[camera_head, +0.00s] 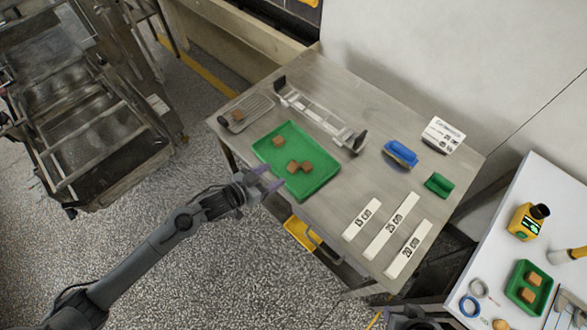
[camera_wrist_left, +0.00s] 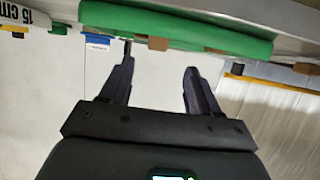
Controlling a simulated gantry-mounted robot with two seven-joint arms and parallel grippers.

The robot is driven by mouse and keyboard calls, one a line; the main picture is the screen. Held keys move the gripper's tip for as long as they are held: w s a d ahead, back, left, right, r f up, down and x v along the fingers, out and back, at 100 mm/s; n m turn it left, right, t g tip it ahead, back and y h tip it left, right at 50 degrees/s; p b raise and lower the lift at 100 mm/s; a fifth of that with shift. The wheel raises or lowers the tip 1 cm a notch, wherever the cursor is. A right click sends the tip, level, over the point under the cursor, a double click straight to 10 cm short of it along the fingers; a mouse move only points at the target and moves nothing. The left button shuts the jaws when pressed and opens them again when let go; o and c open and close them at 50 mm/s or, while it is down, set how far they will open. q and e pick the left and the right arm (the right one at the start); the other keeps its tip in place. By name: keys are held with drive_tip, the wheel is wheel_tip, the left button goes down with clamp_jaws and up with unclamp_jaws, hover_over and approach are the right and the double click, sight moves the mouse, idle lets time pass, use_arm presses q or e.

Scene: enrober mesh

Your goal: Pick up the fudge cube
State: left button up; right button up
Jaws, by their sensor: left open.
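Several brown fudge cubes are in view. One cube (camera_head: 278,141) sits alone near the back of the green tray (camera_head: 318,184), and a cluster (camera_head: 293,167) lies near the tray's middle. Another cube (camera_head: 238,115) rests on a small wire rack at the table's left corner. My left gripper (camera_head: 266,180) is open and empty, just off the table's front edge beside the tray. In the left wrist view, which looks upside down, the open fingers (camera_wrist_left: 159,66) have a clear gap between them, below the green tray (camera_wrist_left: 230,42). My right gripper is not identifiable.
A metal frame with dark ends (camera_head: 318,116) stands behind the tray. Blue brush (camera_head: 400,154), small green dish (camera_head: 439,184), sign (camera_head: 443,134) and white length strips (camera_head: 392,226) lie rightward. A white side table holds another green tray (camera_head: 515,293) with cubes.

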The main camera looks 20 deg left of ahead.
sight(292, 167)
use_arm(q)
drive_tip(key=shift+d+b+x, duration=0.2)
drive_tip(key=shift+b+x, duration=0.15)
drive_tip(key=shift+x, duration=3.9)
drive_tip(key=shift+s+f, duration=0.1)
drive_tip(key=shift+s, duration=0.05)
drive_tip(key=c, duration=0.9)
